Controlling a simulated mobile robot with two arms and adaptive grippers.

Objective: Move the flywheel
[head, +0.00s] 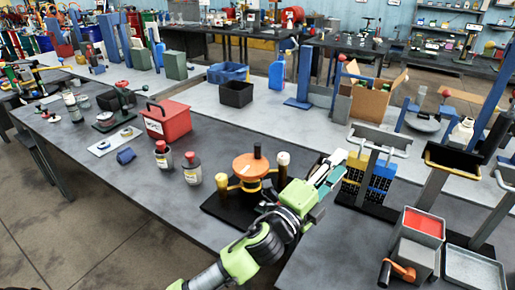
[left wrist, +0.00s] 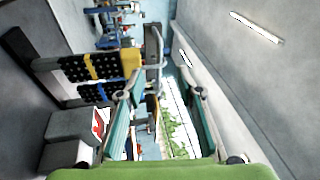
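The flywheel appears to be the orange disc (head: 251,167) with a dark upright post at its middle. It sits on a black base (head: 225,208) on the grey table, between two short posts with yellow and white tops. My left gripper (head: 332,168) is to the right of the disc, apart from it, pointing away towards the back right. In the left wrist view the left gripper (left wrist: 167,97) has its two teal fingers spread, with nothing clearly held between them. The disc cannot be made out in the left wrist view. My right gripper is not in view.
A blue and yellow rack (head: 368,178) stands just beyond my left gripper. Grey bins (head: 416,245) are at the lower right. The table's front left is clear.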

